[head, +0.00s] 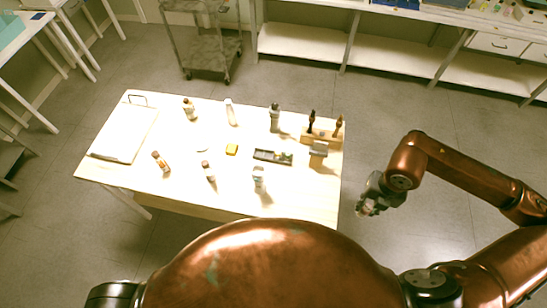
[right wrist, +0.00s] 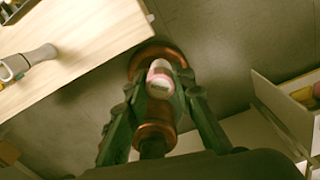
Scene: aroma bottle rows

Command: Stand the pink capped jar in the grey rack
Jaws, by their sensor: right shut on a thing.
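My right gripper (head: 366,207) is off the right side of the table, above the floor. In the right wrist view, the right gripper (right wrist: 160,85) is shut on the pink capped jar (right wrist: 160,74), which shows pink and white between the fingers. In the head view the jar is too small to make out clearly. A long dark grey rack (head: 272,157) lies on the table, left of the gripper. It seems to hold small items at its right part; its slots are too small to tell. My left gripper is not in view.
A grey bottle (head: 275,118), a whitish jar (head: 259,178), a yellow item (head: 232,149) and a clipboard (head: 124,133) also occupy the table (head: 225,193).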

